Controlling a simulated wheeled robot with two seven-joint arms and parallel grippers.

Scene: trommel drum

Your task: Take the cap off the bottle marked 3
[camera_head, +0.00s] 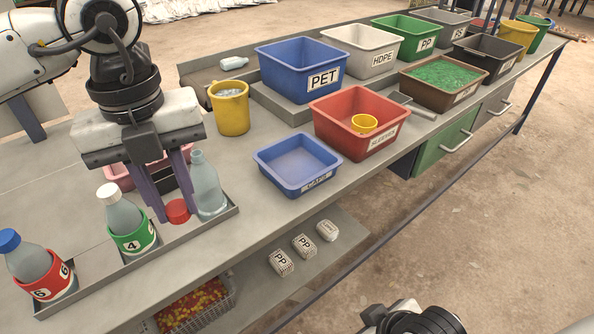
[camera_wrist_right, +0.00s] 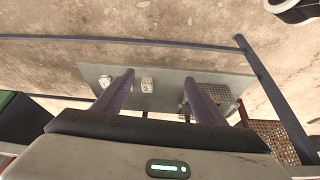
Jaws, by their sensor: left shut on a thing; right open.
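My left gripper (camera_head: 176,207) points down, shut on a red cap (camera_head: 178,212) between its fingertips, low over the tray. Right beside it, a clear bottle (camera_head: 208,188) stands at the right end of the long grey tray (camera_head: 178,238). Its neck is open, with no cap on it, and I see no number on it. A bottle with a green band marked 4 (camera_head: 126,226) has a white cap. A bottle with a red band marked 6 (camera_head: 36,268) has a blue cap. No 3 is readable. My right gripper (camera_wrist_right: 157,95) is open and empty, away from the bottles.
A low blue tray marked CAPS (camera_head: 268,178) lies right of the bottles. Beyond it are a red bin (camera_head: 330,140) holding a small yellow cup, a blue PET bin (camera_head: 277,84) and a yellow bucket (camera_head: 229,118). Labelled blocks (camera_head: 303,246) lie on the lower shelf.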

